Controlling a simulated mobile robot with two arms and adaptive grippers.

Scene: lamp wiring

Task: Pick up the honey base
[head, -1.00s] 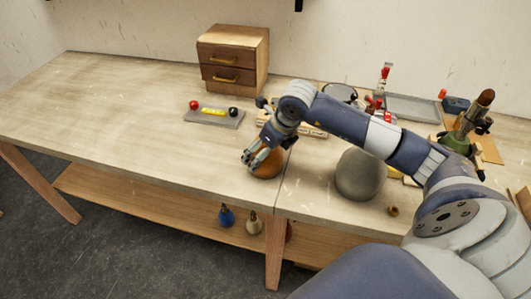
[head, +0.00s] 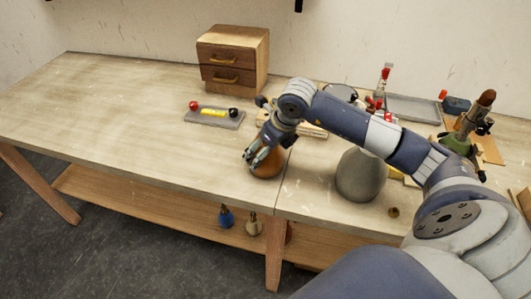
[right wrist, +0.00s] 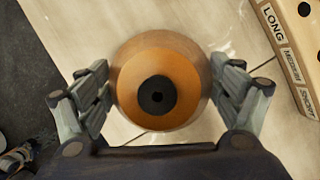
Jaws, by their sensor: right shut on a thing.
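The honey base (head: 268,166) is a rounded orange-brown lamp base near the front edge of the workbench. In the right wrist view the honey base (right wrist: 185,107) is seen from above, with a dark round opening at its centre. My right gripper (head: 254,157) reaches down over it from the right. In the right wrist view my right gripper (right wrist: 160,95) has its fingers on both sides of the base, shut on it. The base appears to be still at the bench top. My left gripper is not in view.
A large grey rounded base (head: 361,176) stands right of the honey base, under my arm. A small drawer cabinet (head: 233,60) and a grey tray with red and black knobs (head: 213,117) are behind. Blue (head: 226,216) and cream (head: 254,224) bases stand on the lower shelf.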

